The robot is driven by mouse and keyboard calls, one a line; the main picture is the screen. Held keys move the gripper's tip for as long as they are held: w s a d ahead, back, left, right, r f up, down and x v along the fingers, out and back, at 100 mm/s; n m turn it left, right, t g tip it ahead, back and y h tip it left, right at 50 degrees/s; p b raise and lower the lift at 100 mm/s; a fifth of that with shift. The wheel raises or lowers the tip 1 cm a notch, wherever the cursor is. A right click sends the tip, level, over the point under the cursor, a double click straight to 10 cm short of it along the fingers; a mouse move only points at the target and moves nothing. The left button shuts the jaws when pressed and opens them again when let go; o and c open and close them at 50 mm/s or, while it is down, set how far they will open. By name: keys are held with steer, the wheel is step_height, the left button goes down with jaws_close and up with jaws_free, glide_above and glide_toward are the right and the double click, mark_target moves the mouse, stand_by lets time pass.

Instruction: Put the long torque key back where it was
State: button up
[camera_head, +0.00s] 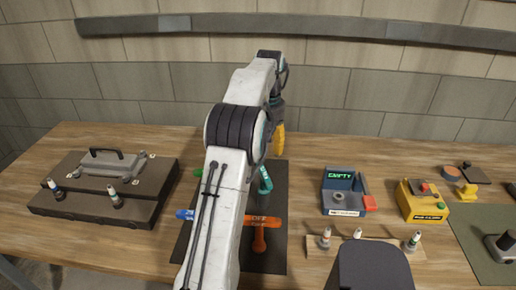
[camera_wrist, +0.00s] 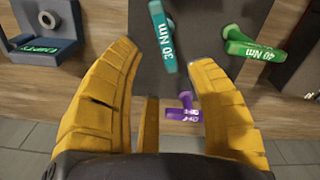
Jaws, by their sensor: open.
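My gripper (camera_head: 278,145) hangs over the back of a dark mat (camera_head: 275,185). In the wrist view its yellow fingers (camera_wrist: 165,62) are spread, with nothing held. A teal key marked 30 Nm (camera_wrist: 161,37) lies on the mat, showing between and beyond the fingertips; it also shows in the head view (camera_head: 265,181). A green key marked 40 Nm (camera_wrist: 248,48) lies to its right, and a purple key (camera_wrist: 184,107) shows lower between the fingers. In the head view an orange key (camera_head: 262,221) and a blue key (camera_head: 184,214) lie nearer. My arm hides part of the mat. I cannot tell which key is the long one.
A tester (camera_head: 345,192) reading EMPTY stands right of the mat, also in the wrist view (camera_wrist: 40,47). A wooden rack (camera_head: 380,248) with small bottles is in front of it. A yellow box (camera_head: 421,201) is farther right. A dark case (camera_head: 105,190) is at left.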

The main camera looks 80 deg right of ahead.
steer(key=w+a+r+n, duration=0.1)
steer(key=w+a+r, duration=0.15)
steer(key=w, duration=0.35)
steer(key=w+a+r+n+h, duration=0.1)
steer(key=w+a+r, duration=0.15)
steer(key=w, duration=0.35)
steer(key=w+a+r+n, duration=0.1)
steer(key=w+a, duration=0.3)
steer(key=w, duration=0.1)
steer(key=w+a+r+n+t, duration=0.1)
steer(key=w+a+r+n, duration=0.2)
steer(key=w+a, duration=0.8)
steer(key=a+f+n+t, duration=0.2)
steer(key=a+n, duration=0.1)
steer(key=a, duration=1.7)
steer(key=s+a+f+n+t, duration=0.1)
steer(key=s+a+f, duration=0.1)
steer(key=a, duration=0.3)
steer(key=s+a+f+n+y, duration=0.1)
steer(key=s+a+f+n, duration=0.1)
steer(key=s+a, duration=0.3)
steer(key=shift+s+a+f+n+t, duration=0.2)
steer(key=shift+a+f+n+t, duration=0.15)
steer(key=shift+a+f, duration=0.2)
steer(key=shift+f, duration=0.1)
